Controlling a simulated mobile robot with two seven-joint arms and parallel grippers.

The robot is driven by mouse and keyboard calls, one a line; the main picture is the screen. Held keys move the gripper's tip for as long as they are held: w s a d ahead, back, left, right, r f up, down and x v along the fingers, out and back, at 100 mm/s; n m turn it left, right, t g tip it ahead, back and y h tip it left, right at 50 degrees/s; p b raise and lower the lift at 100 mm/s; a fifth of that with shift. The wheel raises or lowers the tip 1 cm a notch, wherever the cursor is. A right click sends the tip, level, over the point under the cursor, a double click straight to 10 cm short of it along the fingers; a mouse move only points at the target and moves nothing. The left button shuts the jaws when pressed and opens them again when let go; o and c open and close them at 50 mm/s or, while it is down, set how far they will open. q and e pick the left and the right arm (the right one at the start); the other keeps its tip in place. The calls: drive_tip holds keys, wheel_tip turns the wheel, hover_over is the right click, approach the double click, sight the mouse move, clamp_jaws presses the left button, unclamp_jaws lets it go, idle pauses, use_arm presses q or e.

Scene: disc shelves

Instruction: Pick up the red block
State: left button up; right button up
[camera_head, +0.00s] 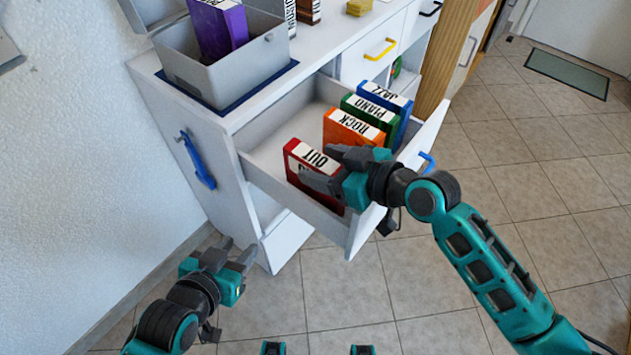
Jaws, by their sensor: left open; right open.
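The red block (301,162), with a white top label reading "OUT", stands in the open drawer (251,176) near its front left. My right gripper (325,170) is open at the red block's right end, its fingers reaching over the drawer front. One finger overlaps the block in the picture, and I cannot tell whether it touches. The gripper hides part of the block's right side. My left gripper (237,252) is open and empty, low in front of the cabinet and apart from the block.
Orange (345,130), green (381,111) and blue (401,99) labelled blocks stand behind the red one in the drawer. A grey box (225,78) holding a purple block (218,27) sits on the white cabinet (166,106). Tiled floor lies clear to the right.

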clamp_jaws()
idle(0.5)
